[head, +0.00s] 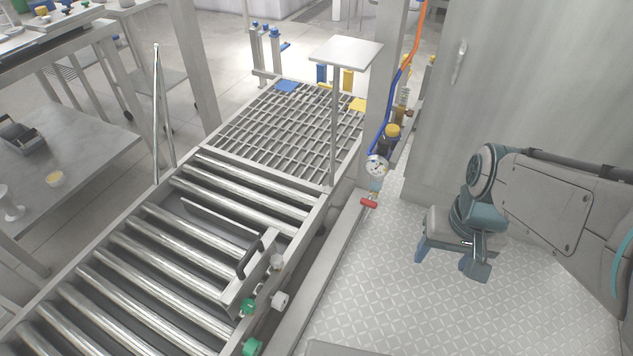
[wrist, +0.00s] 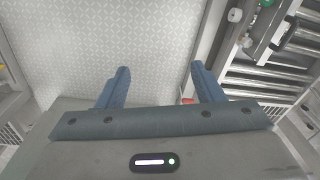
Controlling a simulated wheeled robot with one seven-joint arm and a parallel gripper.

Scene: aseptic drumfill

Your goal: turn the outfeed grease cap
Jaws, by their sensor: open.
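Along the right side rail of the roller conveyor are a green cap (head: 248,307), a second green cap (head: 252,346) lower down, a white block-like knob (head: 280,299) and a small pale round cap (head: 277,262). I cannot tell which of them is the outfeed grease cap. My gripper (head: 453,262) is open and empty, pointing down over the patterned floor, to the right of the conveyor and apart from these caps. In the wrist view its two blue fingers (wrist: 160,72) are spread with only floor between them. A white knob (wrist: 235,15) and a green part (wrist: 266,4) show at upper right there.
A bracket with a black handle (head: 250,262) stands on the conveyor edge. A pressure gauge (head: 376,166) and red valve handle (head: 369,204) are on the post beyond. A tall grey cabinet (head: 500,70) stands behind my arm. The floor (head: 390,290) between gripper and conveyor is clear.

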